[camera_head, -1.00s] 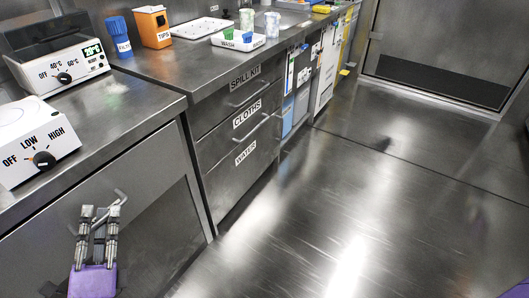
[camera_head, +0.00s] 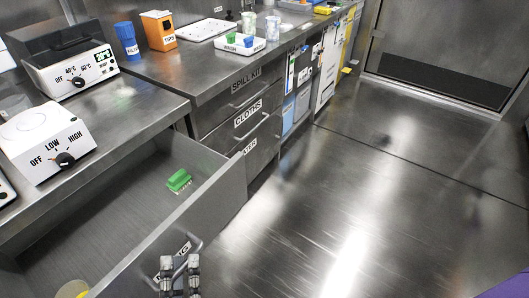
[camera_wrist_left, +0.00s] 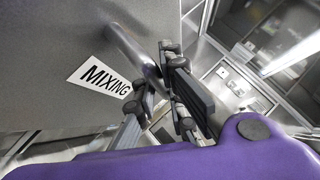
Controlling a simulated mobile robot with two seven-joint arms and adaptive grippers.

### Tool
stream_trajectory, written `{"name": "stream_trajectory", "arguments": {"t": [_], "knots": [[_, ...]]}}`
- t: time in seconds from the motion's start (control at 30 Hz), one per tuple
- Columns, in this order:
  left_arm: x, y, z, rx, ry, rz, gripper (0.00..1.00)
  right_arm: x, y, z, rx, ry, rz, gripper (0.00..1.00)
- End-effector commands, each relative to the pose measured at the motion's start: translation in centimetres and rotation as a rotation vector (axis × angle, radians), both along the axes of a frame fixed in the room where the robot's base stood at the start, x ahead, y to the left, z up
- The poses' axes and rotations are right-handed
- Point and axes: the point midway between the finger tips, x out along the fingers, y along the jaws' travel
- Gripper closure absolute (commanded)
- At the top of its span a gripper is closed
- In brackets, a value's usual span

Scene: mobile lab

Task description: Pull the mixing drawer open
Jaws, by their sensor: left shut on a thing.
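The mixing drawer (camera_head: 222,212) stands pulled out from under the left counter, and its inside shows in the head view. Its MIXING label (camera_wrist_left: 100,75) reads clearly in the left wrist view. My left gripper (camera_head: 180,264) is at the drawer front, low in the head view, shut on the bar handle (camera_head: 184,246). The handle (camera_wrist_left: 132,52) also shows between the dark fingers in the wrist view. A green item (camera_head: 179,180) with a pale underside lies in the drawer. A yellow rounded thing (camera_head: 72,290) is partly cut off at the bottom edge.
Heater (camera_head: 75,65) and dial device (camera_head: 45,145) stand on the counter above. Closed drawers, one labelled CLOTHS (camera_head: 250,113), are beyond the open drawer. The steel floor (camera_head: 340,220) to the right is clear.

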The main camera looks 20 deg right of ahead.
Motion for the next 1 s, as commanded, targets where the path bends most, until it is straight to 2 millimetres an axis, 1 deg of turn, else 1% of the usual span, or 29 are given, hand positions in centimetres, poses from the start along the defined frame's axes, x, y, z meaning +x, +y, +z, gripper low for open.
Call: {"name": "stream_trajectory", "arguments": {"t": [0.2, 0.6, 0.63, 0.73, 0.77, 0.97, 1.0], "knots": [[-0.67, -0.35, -0.1, 0.005, 0.002, 0.003, 1.0, 0.21, 0.01, 0.17, 0.0, -0.004, 0.002, 0.6], [-0.75, -0.41, -0.14, 0.005, 0.003, 0.003, 1.0, 0.6, 0.01, 0.53, 0.0, -0.013, 0.002, 0.6], [-0.75, -0.41, -0.14, 0.005, 0.003, 0.003, 0.86, 0.61, 0.01, 0.53, 0.0, -0.013, 0.002, 0.6], [-0.75, -0.41, -0.12, 0.004, 0.002, 0.002, 0.73, 0.61, 0.01, 0.53, 0.0, -0.013, 0.002, 0.6], [-0.74, -0.42, -0.11, 0.003, 0.002, 0.002, 0.71, 0.6, 0.01, 0.53, 0.0, -0.013, 0.002, 0.6], [-0.73, -0.45, -0.05, 0.002, 0.0, 0.001, 0.71, 0.52, 0.01, 0.47, 0.0, -0.011, 0.002, 0.6], [-0.73, -0.45, -0.03, 0.002, 0.0, 0.001, 0.71, 0.9, 0.07, 0.4, 0.001, -0.016, 0.004, 0.6]]}}
